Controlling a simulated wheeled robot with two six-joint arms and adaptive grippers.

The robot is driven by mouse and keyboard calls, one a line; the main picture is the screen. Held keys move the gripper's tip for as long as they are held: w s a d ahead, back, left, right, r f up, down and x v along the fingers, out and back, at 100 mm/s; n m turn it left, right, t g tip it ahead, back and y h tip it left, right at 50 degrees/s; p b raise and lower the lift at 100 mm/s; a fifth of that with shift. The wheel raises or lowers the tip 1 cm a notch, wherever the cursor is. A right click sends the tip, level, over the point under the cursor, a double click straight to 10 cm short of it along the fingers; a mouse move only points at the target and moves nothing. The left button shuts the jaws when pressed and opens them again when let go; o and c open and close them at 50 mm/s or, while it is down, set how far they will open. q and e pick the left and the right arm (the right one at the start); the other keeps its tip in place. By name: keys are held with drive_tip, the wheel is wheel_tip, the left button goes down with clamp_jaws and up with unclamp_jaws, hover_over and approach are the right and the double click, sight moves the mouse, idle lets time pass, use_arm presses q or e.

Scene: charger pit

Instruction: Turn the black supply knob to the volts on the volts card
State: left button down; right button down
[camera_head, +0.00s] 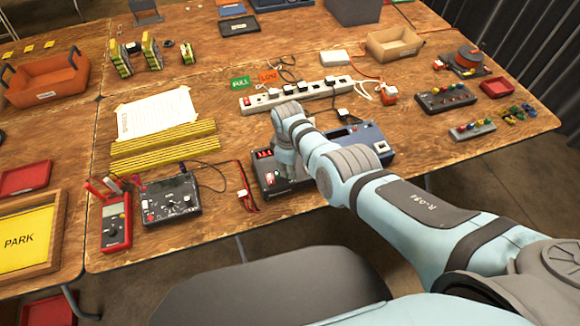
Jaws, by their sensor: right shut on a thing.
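My right gripper (287,168) points down at the supply's front, right of the display, and is shut on the black supply knob. The gripper and my right arm hide the knob and its pointer. I cannot make out a volts card; a white printed sheet (155,115) lies to the left, its text unreadable. My left gripper is not in view.
A blue unit (375,143) stands right of the supply, partly behind my arm. A white power strip (295,95) with cables lies behind. A black meter box (171,200) and red multimeter (115,225) stand left. Yellow-black strips (165,140) lie below the sheet.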

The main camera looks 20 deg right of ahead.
drive_tip(key=m, duration=0.4)
drive_tip(key=shift+m+b, duration=0.3)
drive_tip(key=shift+b, duration=0.05)
drive_tip(key=m, duration=0.3)
drive_tip(key=shift+m+b, duration=0.4)
drive_tip(key=m+b, duration=0.1)
drive_tip(key=m, duration=0.7)
drive_tip(key=shift+g+b, duration=0.3)
drive_tip(key=shift+b, duration=0.05)
drive_tip(key=m, duration=0.6)
drive_tip(key=shift+w+b, duration=0.1)
drive_tip(key=shift+b, duration=0.3)
drive_tip(key=m, duration=0.4)
drive_tip(key=shift+d+m, duration=0.1)
drive_tip(key=shift+m, duration=1.4)
drive_tip(key=shift+r, duration=0.1)
